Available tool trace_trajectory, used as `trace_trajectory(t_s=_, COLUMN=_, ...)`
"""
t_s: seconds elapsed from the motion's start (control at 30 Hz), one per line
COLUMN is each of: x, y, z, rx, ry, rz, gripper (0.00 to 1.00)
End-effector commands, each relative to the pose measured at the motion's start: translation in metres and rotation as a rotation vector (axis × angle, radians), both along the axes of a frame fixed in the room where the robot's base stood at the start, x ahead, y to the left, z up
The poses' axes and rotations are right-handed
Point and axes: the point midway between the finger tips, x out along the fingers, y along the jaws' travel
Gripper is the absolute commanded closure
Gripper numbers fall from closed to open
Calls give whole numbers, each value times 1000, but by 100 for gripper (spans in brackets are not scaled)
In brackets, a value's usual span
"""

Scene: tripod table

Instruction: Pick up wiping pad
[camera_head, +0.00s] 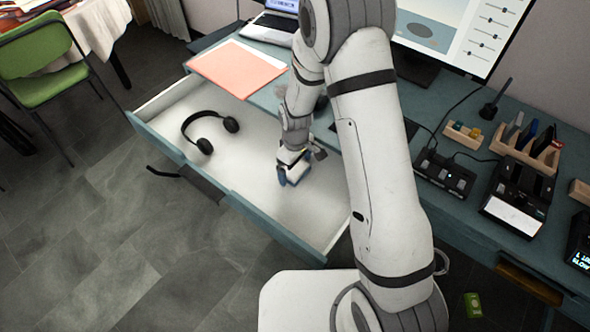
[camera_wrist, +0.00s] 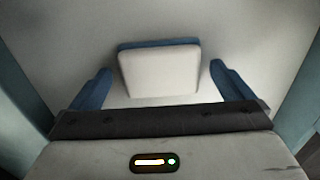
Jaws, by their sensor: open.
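The wiping pad (camera_wrist: 160,72) shows in the wrist view as a white block with a blue layer along its far edge. It lies on the white floor of the open drawer (camera_head: 245,196). My gripper (camera_wrist: 160,88) is open, with one blue finger to the left and one to the right of the pad. Gaps show between the pad and both fingers. In the head view my gripper (camera_head: 286,180) is low inside the drawer, and it mostly hides the pad there.
Black headphones (camera_head: 208,131) lie in the drawer left of my gripper. An orange folder (camera_head: 237,68) lies on the desk above. The drawer floor between headphones and gripper is clear.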

Motion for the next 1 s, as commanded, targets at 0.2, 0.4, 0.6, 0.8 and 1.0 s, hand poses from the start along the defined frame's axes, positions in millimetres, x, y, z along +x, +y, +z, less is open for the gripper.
trace_trajectory(t_s=0.2, x=0, y=0, z=-7, rx=1, ry=-1, rz=1, gripper=0)
trace_trajectory(t_s=0.4, x=0, y=1, z=-7, rx=0, ry=0, rz=1, gripper=7)
trace_trajectory(t_s=0.6, x=0, y=1, z=-7, rx=0, ry=0, rz=1, gripper=24)
trace_trajectory(t_s=0.8, x=0, y=1, z=-7, rx=0, ry=0, rz=2, gripper=40)
trace_trajectory(t_s=1.0, x=0, y=2, z=-7, rx=0, ry=0, rz=3, gripper=44)
